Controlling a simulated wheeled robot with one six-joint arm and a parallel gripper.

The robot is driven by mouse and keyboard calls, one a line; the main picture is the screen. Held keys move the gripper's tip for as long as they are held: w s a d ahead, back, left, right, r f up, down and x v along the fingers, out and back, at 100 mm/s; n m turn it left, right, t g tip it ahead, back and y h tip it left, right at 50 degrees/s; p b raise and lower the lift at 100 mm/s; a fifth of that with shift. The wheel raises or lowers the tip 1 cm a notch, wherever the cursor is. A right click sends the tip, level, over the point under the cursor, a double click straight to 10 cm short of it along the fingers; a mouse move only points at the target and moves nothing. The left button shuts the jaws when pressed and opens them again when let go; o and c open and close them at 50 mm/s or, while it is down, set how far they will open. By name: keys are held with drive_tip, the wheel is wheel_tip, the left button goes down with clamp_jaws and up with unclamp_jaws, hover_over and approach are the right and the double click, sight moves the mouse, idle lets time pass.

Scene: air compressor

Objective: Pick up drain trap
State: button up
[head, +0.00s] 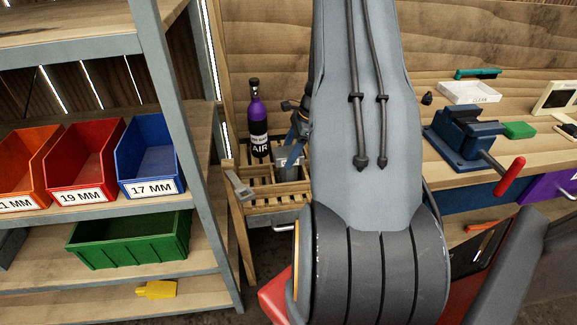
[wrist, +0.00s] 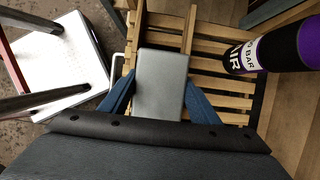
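A grey rectangular block (wrist: 160,88), which I take to be the drain trap, lies between the two blue fingers of my gripper (wrist: 160,78) in the wrist view. The fingers meet its two long sides with no clear gap. In the head view the grey block (head: 289,158) shows at the tips of my gripper (head: 293,145), over the slatted wooden rack (head: 275,200). My arm hides part of the gripper there. I cannot tell whether the block rests on the slats or is just above them.
A purple and black air bottle (head: 258,125) stands on the rack close to my gripper. A small grey piece (head: 238,186) sits at the rack's left corner. A shelf with coloured bins (head: 150,160) stands left. A blue vise (head: 465,138) is on the bench right.

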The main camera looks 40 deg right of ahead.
drive_tip(key=c, duration=1)
drive_tip(key=shift+r, duration=0.1)
